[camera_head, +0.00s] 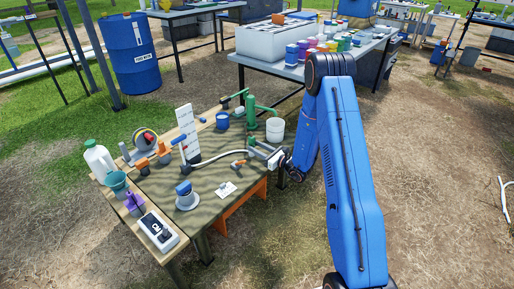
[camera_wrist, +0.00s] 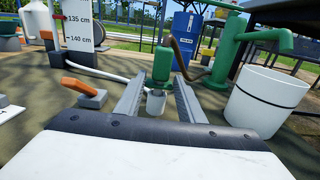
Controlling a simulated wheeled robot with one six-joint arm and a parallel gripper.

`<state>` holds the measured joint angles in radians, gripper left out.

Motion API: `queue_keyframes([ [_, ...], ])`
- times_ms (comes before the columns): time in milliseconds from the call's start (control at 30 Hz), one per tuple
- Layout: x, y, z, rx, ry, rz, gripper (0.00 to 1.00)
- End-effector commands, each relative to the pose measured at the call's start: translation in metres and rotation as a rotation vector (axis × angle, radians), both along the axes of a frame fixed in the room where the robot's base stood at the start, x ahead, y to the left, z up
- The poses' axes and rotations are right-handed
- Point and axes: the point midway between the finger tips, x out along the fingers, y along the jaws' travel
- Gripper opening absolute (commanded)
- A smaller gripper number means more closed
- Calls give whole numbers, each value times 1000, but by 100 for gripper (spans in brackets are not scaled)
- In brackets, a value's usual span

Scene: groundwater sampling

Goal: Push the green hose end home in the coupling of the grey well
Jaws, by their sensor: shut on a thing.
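My gripper (camera_wrist: 158,80) is shut on the green hose end (camera_wrist: 162,66), which stands upright between the fingertips. A dark brown hose (camera_wrist: 180,58) shows just behind it. A short grey cylinder (camera_wrist: 155,103), which looks like the grey well's coupling, is directly below the green end between the fingers. I cannot tell how far the green end sits in it. In the head view my gripper (camera_head: 262,151) is over the right side of the workbench, next to a small green piece (camera_head: 251,141); the coupling is not clear there.
A green pump (camera_wrist: 229,48) stands just behind on the right, with a white bucket (camera_wrist: 265,98) close to my right finger. An orange-handled piece (camera_wrist: 85,90) and a pale hose (camera_wrist: 95,70) lie left. A marked white board (camera_head: 186,125) stands upright on the workbench (camera_head: 215,180).

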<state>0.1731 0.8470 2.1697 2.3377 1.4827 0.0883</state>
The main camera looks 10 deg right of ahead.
Motion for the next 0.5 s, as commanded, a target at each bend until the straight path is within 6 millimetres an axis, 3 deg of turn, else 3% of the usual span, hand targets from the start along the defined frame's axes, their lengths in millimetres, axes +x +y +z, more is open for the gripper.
queue_keyframes([
  [500,0,0,-10,0,0,0,14],
])
